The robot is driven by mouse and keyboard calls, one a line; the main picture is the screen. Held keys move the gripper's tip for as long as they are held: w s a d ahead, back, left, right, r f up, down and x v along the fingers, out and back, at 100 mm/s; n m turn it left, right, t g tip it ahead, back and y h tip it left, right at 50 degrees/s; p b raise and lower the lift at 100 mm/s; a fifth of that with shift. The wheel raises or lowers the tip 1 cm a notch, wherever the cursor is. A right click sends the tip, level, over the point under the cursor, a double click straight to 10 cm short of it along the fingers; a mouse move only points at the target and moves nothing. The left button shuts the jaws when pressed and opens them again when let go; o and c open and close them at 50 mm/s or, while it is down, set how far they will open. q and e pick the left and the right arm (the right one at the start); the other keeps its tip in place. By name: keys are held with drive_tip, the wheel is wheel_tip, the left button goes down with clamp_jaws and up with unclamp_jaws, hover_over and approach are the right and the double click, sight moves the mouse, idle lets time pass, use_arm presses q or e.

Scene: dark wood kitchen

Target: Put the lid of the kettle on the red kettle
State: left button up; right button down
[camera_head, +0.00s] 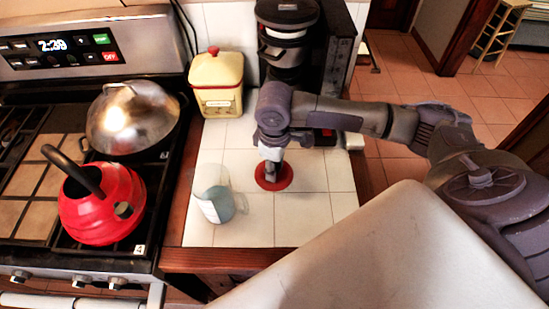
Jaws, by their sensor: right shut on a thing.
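The red kettle (99,208) with a black arched handle stands on the front of the stove at the left; its top opening is partly hidden by the handle. The red kettle lid (285,178) is a round disc at the white tiled counter, right of the glass measuring cup. My right gripper (270,173) points down at the lid and is shut on it; the fingertips are small and partly hidden. I cannot tell whether the lid touches the tiles. My left gripper is not in view.
A clear measuring cup (219,205) stands on the counter between lid and kettle. A pan with a domed metal lid (132,117) sits behind the kettle. A yellow canister (217,82) and a black coffee maker (287,45) stand at the back. The front tiles are clear.

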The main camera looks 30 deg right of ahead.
drive_tip(key=shift+f+p, duration=0.4)
drive_tip(key=shift+f, duration=1.65)
drive_tip(key=c, duration=0.7)
unclamp_jaws()
drive_tip(key=shift+f, duration=0.1)
